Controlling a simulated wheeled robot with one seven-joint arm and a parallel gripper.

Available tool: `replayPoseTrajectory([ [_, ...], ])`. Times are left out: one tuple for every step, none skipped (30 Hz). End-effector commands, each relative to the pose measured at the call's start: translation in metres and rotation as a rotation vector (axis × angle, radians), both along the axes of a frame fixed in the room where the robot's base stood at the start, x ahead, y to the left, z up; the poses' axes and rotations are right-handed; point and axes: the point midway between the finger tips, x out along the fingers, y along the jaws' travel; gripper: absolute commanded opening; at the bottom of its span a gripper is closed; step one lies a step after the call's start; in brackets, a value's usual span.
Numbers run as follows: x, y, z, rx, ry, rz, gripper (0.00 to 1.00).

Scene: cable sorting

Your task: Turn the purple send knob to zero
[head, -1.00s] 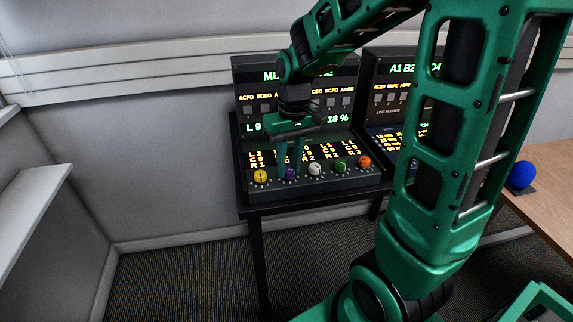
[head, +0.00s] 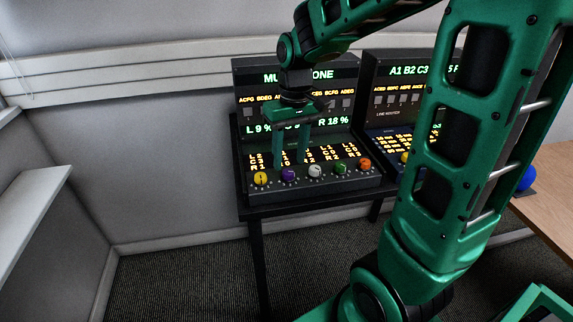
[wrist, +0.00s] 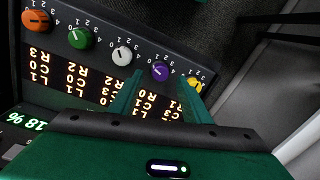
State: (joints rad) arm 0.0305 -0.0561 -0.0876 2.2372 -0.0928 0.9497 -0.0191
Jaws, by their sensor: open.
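The purple knob (head: 289,174) is second from the left in a row of coloured knobs on the front of the left console (head: 315,187). In the wrist view the purple knob (wrist: 159,71) lies just beyond the fingertips, between the two finger lines, with a pale pointer mark on it. The small scale digits around it are hard to read. My gripper (head: 292,160) is open and empty above the panel, behind the knob in the head view. Its green fingers also show in the wrist view (wrist: 160,92), apart from the knob.
A yellow knob (head: 261,178) is left of the purple one; white (head: 315,171), green (head: 340,168) and orange (head: 364,164) knobs are to its right. A second console stands right, partly behind my arm. A blue ball (head: 526,180) is near a wooden table (head: 548,205).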

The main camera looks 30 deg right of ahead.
Motion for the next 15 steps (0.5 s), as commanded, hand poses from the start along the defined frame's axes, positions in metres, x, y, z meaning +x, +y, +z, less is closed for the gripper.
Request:
replayPoseTrajectory([
  [0.001,-0.001,0.011,0.000,-0.005,0.000,0.43],
  [0.001,-0.001,0.017,0.000,-0.004,0.000,0.43],
  [0.001,-0.002,0.025,0.000,-0.006,0.000,0.43],
  [0.001,-0.002,0.030,0.000,-0.004,0.000,0.43],
  [0.001,-0.002,0.035,0.000,-0.004,0.000,0.43],
  [0.002,-0.003,0.042,0.000,-0.004,0.000,0.43],
  [0.001,-0.003,0.047,0.000,-0.004,0.000,0.43],
  [0.001,-0.003,0.051,0.000,-0.003,0.000,0.43],
  [0.002,-0.003,0.056,0.000,-0.004,0.000,0.43],
  [0.002,-0.004,0.059,0.000,-0.003,0.000,0.43],
  [0.001,-0.004,0.062,0.000,-0.002,0.000,0.43],
  [0.001,-0.004,0.065,0.000,-0.002,0.000,0.43],
  [0.001,-0.004,0.067,0.000,-0.002,0.000,0.43],
  [0.001,-0.004,0.069,0.000,-0.001,0.000,0.43],
  [0.001,-0.004,0.071,0.000,-0.001,0.000,0.43],
])
